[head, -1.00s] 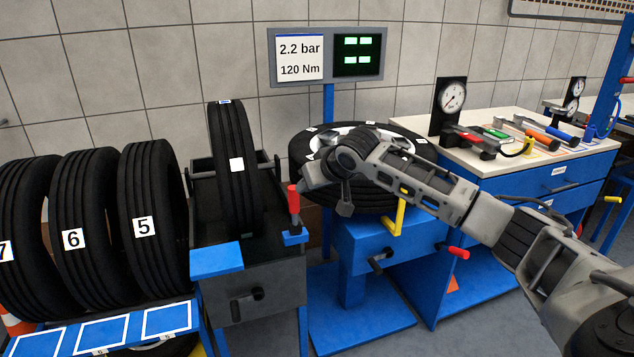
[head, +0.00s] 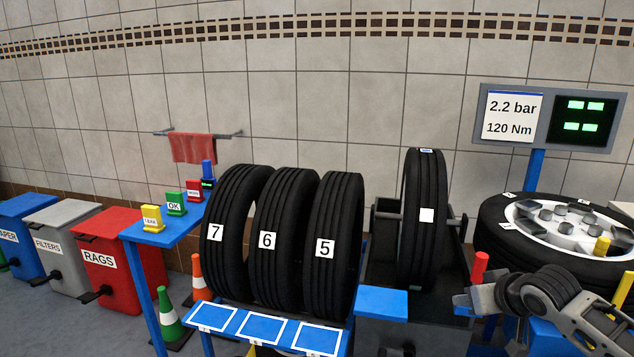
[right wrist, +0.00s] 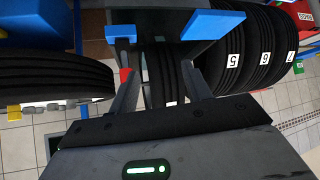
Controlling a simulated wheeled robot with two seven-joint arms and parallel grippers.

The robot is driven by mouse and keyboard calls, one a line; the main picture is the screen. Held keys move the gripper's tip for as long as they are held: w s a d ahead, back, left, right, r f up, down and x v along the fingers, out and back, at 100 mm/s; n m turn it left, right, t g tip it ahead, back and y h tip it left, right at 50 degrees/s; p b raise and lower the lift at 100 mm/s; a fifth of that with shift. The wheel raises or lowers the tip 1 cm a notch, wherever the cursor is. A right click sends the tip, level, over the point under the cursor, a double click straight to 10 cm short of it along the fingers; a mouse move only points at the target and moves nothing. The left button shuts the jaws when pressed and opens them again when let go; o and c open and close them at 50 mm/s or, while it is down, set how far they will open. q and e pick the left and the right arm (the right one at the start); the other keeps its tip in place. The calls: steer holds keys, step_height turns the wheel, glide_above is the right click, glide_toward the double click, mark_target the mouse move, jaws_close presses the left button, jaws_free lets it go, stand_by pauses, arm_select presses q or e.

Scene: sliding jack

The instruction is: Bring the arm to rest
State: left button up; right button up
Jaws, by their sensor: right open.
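My right arm enters the head view at the lower right. Its gripper (head: 466,300) is at the front of the dark stand, close to a red handle (head: 480,268); I cannot tell whether they touch. In the right wrist view the two fingers of this gripper (right wrist: 160,76) are apart, with nothing between them. My left arm and gripper are not in view.
A tyre (head: 424,220) stands upright in the dark stand. Tyres numbered 7, 6 and 5 (head: 325,249) stand on a blue rack to the left. A wheel (head: 510,240) lies flat at the right, behind my right arm. Bins, including red RAGS (head: 100,259), and cones (head: 170,318) stand at left.

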steer(key=s+a+f+n+y, duration=0.2)
steer(key=s+a+f, duration=0.4)
steer(key=a+f, duration=0.35)
steer(key=s+a+f, duration=0.3)
steer(key=s, duration=0.4)
steer(key=s+a+f, duration=0.3)
steer(key=s, duration=0.4)
steer(key=s+a+f, duration=0.2)
steer(key=s, duration=0.6)
steer(key=shift+a+f+t, duration=0.4)
